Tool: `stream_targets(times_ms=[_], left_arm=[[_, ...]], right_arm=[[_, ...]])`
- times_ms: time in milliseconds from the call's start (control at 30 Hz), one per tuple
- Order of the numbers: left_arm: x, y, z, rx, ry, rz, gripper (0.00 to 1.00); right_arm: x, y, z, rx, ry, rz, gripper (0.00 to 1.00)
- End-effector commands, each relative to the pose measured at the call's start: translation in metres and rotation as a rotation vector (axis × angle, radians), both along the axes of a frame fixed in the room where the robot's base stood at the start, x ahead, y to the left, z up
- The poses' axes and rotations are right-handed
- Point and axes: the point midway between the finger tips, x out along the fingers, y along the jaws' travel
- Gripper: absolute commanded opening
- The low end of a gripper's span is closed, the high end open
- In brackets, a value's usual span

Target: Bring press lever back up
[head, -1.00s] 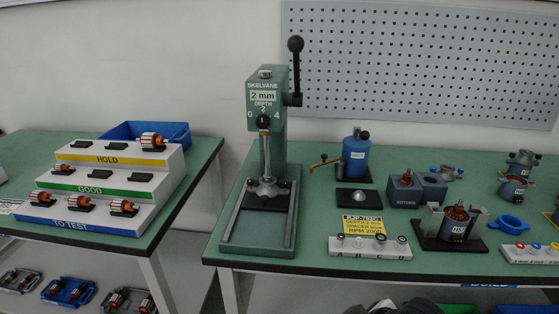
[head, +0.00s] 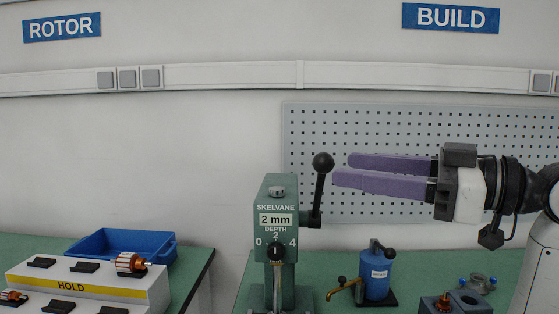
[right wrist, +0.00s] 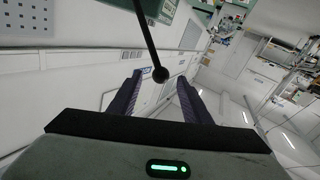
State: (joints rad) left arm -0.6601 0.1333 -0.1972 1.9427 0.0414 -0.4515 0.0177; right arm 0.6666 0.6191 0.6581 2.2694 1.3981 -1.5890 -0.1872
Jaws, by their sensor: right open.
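The green press (head: 276,235) stands on the bench and reads "2 mm DEPTH". Its black lever (head: 319,194) points up from the right side of the press head and ends in a black ball knob (head: 323,162). My right gripper (head: 342,170) comes in from the right at knob height, with its purple fingers pointing left and their tips just right of the knob. In the right wrist view, the knob (right wrist: 160,74) shows between the two spread fingers, near their tips. The gripper is open and holds nothing. My left gripper is not in view.
A blue oil can (head: 376,277) stands on the bench right of the press. A stepped rack (head: 95,283) with rotors and a blue bin (head: 123,240) are at the left. A grey pegboard (head: 420,130) is on the wall behind. The air left of the press is clear.

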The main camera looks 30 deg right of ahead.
Motion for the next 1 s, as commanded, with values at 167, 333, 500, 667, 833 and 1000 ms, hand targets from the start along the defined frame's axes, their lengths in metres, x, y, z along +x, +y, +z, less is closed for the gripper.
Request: stream_targets(times_ms=[167,333,500,667,833,1000], left_arm=[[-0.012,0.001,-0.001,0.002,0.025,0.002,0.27],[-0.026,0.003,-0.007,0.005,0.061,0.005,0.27],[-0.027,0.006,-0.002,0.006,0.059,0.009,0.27],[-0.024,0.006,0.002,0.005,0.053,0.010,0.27],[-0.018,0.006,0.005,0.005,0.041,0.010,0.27],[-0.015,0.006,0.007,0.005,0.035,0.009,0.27]], right_arm=[[0.015,0.009,0.002,0.002,0.000,0.004,0.44],[0.042,0.026,0.003,0.004,0.000,0.006,0.44],[0.068,0.042,0.002,0.003,0.002,0.006,0.44],[0.083,0.049,0.001,0.002,0.000,0.003,0.44],[0.088,0.052,0.000,0.000,0.000,0.003,0.44],[0.088,0.052,0.000,0.000,0.000,0.002,0.44]])
